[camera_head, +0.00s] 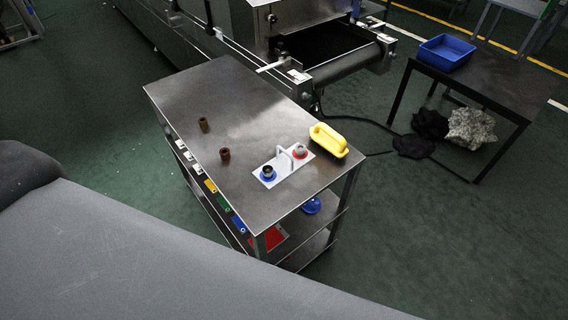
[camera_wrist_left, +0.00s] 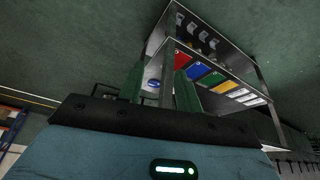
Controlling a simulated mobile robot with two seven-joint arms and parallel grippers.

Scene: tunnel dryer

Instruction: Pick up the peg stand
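The peg stand (camera_head: 284,167) is a flat white plate with an upright arched handle in its middle. It stands near the front right end of the steel cart top (camera_head: 215,95). A dark peg on a blue ring sits at its left end, and a grey-topped peg on a red ring at its right end. My left gripper (camera_wrist_left: 160,85) shows only in the left wrist view, its two dark green fingers apart with nothing held between them. It is off to the side of the cart. The stand is not visible there. My right gripper is in neither view.
A yellow handled block (camera_head: 328,140) lies right beside the stand. Two brown cylinders (camera_head: 203,124) (camera_head: 224,154) stand to its left. A conveyor machine (camera_head: 340,60) is behind the cart. A dark table (camera_head: 490,80) with a blue bin (camera_head: 446,52) is at right.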

